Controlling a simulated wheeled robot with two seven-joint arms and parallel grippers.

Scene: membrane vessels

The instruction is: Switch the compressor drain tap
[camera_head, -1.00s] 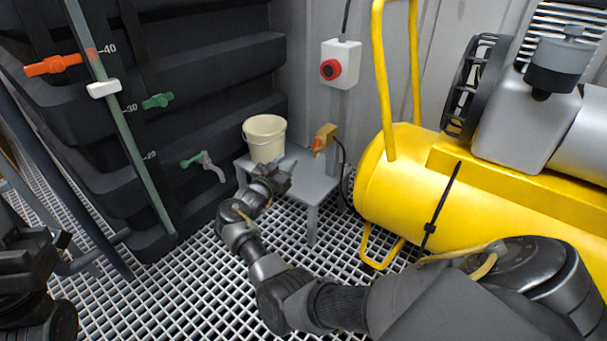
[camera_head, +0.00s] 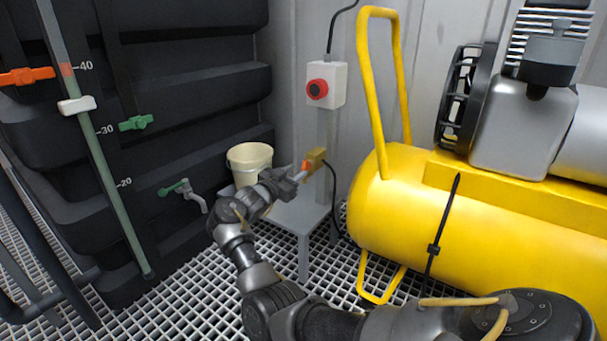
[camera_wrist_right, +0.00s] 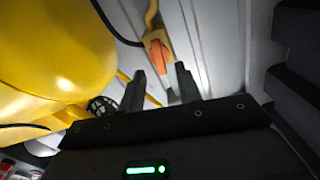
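The compressor drain tap has a brass body (camera_head: 316,157) and an orange handle (camera_head: 307,166). It sits by the grey post, above the small grey table, with a dark hose running down from it. My right gripper (camera_head: 298,174) is just left of the handle, with its fingertips close to it. In the right wrist view the orange handle (camera_wrist_right: 157,57) shows just beyond and between the two fingertips of the right gripper (camera_wrist_right: 160,70), which are apart. I cannot tell whether a finger touches the handle. My left gripper is out of view.
The yellow compressor tank (camera_head: 480,215) stands at the right. A cream bucket (camera_head: 249,165) is on the small grey table (camera_head: 300,213), partly behind my right arm. A black ribbed tank (camera_head: 190,85) with green taps fills the left.

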